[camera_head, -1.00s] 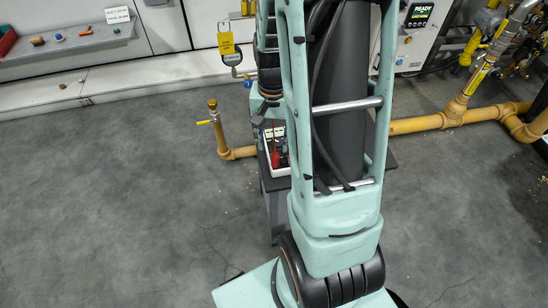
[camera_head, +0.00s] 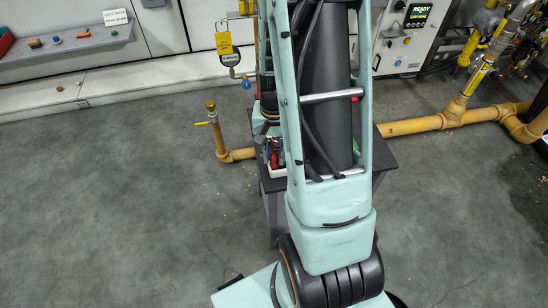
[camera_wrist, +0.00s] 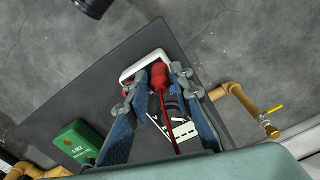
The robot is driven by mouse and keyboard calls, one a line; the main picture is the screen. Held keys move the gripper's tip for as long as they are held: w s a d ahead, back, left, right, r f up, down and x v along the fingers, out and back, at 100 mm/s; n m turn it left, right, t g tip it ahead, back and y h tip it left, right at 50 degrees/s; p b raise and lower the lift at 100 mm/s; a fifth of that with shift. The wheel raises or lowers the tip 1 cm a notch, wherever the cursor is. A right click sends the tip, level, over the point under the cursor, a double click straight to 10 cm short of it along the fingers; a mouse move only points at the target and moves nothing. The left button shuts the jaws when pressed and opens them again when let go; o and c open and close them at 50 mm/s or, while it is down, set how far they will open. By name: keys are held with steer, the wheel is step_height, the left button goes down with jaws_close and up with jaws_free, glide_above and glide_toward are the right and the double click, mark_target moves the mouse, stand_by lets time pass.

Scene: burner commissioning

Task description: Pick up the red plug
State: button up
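The red plug appears to be the red piece (camera_wrist: 160,77) with a thin red tail in the wrist view; its exact shape is hard to make out. It is at the white tray (camera_wrist: 129,75), among dark and white items. My gripper (camera_wrist: 160,84) has its two blue-grey fingers apart, one on each side of the red piece. I see no clear grip on it; contact is hard to judge. In the head view a red piece (camera_head: 274,160) shows in the tray beside my arm, which hides much of that area.
The tray stands on a dark table (camera_wrist: 70,105). A green box (camera_wrist: 78,142) sits on it. Yellow pipe with a valve (camera_head: 218,130) rises left of the table. A yellow-tagged gauge (camera_head: 230,59) hangs behind. Grey floor on the left is clear.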

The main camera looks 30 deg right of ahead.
jaws_close()
